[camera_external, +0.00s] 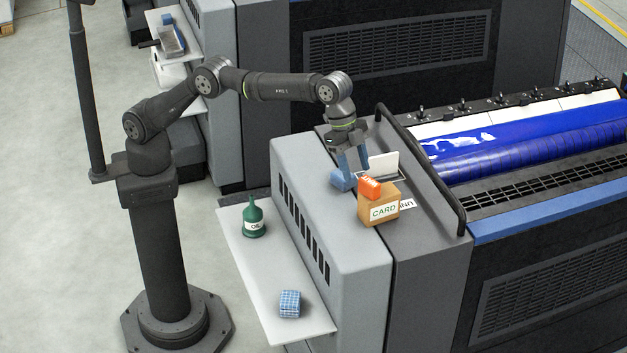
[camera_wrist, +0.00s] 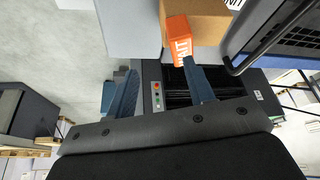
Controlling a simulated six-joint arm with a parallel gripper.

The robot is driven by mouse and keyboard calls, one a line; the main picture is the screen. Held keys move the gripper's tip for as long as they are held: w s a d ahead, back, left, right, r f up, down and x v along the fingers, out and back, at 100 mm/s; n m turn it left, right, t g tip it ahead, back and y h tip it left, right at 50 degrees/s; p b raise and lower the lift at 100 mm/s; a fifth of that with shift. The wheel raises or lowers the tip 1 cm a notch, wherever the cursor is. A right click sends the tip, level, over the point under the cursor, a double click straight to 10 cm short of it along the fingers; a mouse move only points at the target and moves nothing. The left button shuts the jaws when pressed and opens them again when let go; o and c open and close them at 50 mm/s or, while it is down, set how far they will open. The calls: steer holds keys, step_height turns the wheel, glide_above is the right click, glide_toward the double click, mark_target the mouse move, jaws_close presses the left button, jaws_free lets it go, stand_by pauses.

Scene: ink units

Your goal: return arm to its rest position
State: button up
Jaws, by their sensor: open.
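My gripper (camera_external: 353,170) is above the grey top of the near machine, with its two blue fingers apart and nothing seen between them. In the wrist view the spread fingers (camera_wrist: 160,92) also show. An orange block (camera_external: 369,188) marked WAIT rests on a brown box (camera_external: 379,208) labelled CARD, just right of and below the fingers. In the wrist view the orange block (camera_wrist: 180,38) is beyond the fingers, against the box (camera_wrist: 204,15). My arm reaches out from its column over the machine. A blue piece (camera_external: 342,181) is below the left finger; whether they touch is unclear.
A white shelf (camera_external: 246,285) holds a green OIL bottle (camera_external: 252,222) and a blue checked cloth (camera_external: 290,303). A dark rail (camera_external: 435,185) runs along the machine right of the box. A white panel (camera_external: 384,161) stands behind the box. Another machine (camera_external: 400,75) is at the back.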

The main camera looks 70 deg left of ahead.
steer(key=s+d+r, duration=0.1)
steer(key=s+r, duration=0.4)
steer(key=s, duration=0.4)
steer(key=s+a+f+n+t+y, duration=0.1)
steer(key=a+f+n, duration=0.2)
steer(key=a, duration=0.7)
steer(key=s+a+f+n+y, duration=0.1)
steer(key=a+f+n+y, duration=0.1)
steer(key=a+n, duration=0.5)
steer(key=s+a+f+n+t+y, duration=0.1)
steer(key=a+n, duration=0.4)
steer(key=a, duration=0.9)
step_height(320, 180, down, 3)
steer(key=shift+s+a+r+n+t+y, duration=0.2)
steer(key=shift+s+a+n+t+y, duration=0.1)
steer(key=shift+s+y, duration=0.25)
steer(key=shift+d, duration=0.1)
steer(key=w+d+r+m+h, duration=0.1)
steer(key=d+r+m, duration=0.1)
steer(key=d, duration=0.4)
steer(key=w+d+r+m+h, duration=0.1)
steer(key=w+d+r+m, duration=0.1)
steer(key=d, duration=0.5)
steer(key=w+d+r+m+h, duration=0.1)
steer(key=d+r+m, duration=0.1)
steer(key=d+m, duration=0.2)
steer(key=shift+w+d+r+m, duration=0.25)
steer(key=shift+w+d+m, duration=0.05)
steer(key=shift+d, duration=1.05)
steer(key=shift+a, duration=0.15)
